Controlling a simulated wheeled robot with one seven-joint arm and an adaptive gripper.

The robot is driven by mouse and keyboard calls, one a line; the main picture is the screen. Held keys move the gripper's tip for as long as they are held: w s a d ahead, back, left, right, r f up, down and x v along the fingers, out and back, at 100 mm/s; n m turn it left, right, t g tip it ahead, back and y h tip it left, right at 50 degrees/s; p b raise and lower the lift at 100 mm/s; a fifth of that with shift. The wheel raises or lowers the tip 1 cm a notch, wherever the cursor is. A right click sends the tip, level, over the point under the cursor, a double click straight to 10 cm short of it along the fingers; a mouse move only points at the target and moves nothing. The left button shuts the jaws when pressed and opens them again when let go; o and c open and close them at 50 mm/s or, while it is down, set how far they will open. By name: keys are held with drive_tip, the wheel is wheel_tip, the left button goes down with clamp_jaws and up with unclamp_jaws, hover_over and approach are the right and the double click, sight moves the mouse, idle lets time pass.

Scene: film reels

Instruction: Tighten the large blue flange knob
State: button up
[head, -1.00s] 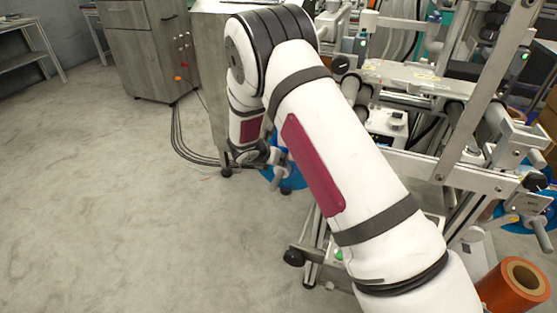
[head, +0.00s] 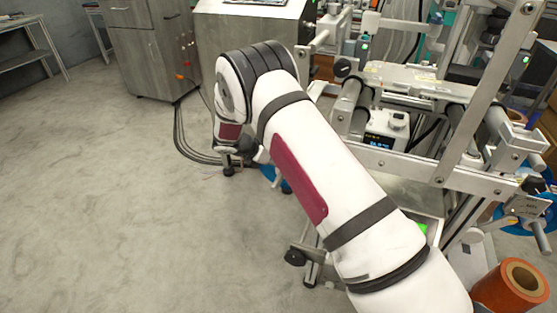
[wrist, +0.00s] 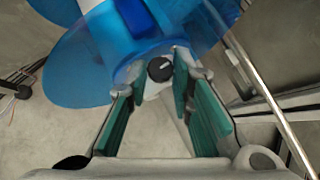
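A large translucent blue flange (wrist: 85,70) fills the upper left of the wrist view. A small round black knob (wrist: 160,69) with a pale mark sits at its lower right edge. My gripper (wrist: 158,84) is open, with its green-padded fingers on either side of the line to the knob. The knob shows between the fingertips; I cannot tell whether they touch it. In the head view, only a sliver of the blue flange (head: 268,173) shows beside my arm, and my gripper is hidden there.
A metal machine frame (head: 420,165) with rollers stands to the right of my arm. Another blue flange (head: 541,213) and an orange roll (head: 513,286) are at the far right. A metal rod (wrist: 265,90) runs right of my gripper. Open floor (head: 110,200) lies left.

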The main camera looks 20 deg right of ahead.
drive_tip(key=o, duration=0.3)
drive_tip(key=shift+o, duration=0.2)
